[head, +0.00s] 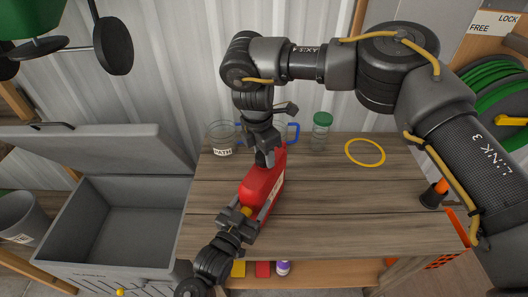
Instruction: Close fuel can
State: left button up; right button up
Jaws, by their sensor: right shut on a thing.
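The red fuel can (263,188) is on the wooden workbench, its long side running from lower left to upper right. My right gripper (265,158) comes down from above and is shut at the can's far upper end. Its fingertips and the exact part held are mostly hidden. My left gripper (248,212) reaches in from the lower left, with its fingers at the near end of the can. A small yellow part (246,210) shows between them; I cannot tell if it is the cap. Whether the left fingers press on anything is unclear.
Behind the can on the workbench (340,220) stand a labelled glass jar (222,140), a green-lidded jar (321,131) and a blue-handled mug (292,132). A yellow ring (365,152) lies at the back right. An open grey chest (105,235) stands left. The bench's right half is mostly clear.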

jog(key=m, duration=0.5)
jog(key=shift+w+m+g, duration=0.15)
jog(key=shift+m+g, duration=0.15)
jog(key=shift+m, duration=0.1)
jog(key=m, duration=0.5)
jog(key=shift+m+g, duration=0.3)
jog(key=shift+g, duration=0.1)
jog(key=m, duration=0.5)
jog(key=shift+g, duration=0.3)
jog(key=m+y, duration=0.1)
jog(key=m, duration=0.5)
jog(key=shift+w+d, duration=0.1)
jog(key=shift+d, duration=0.05)
jog(key=o, duration=0.9)
jog(key=shift+o, duration=0.2)
jog(key=shift+r, duration=2.2)
jog(key=shift+c, duration=0.4)
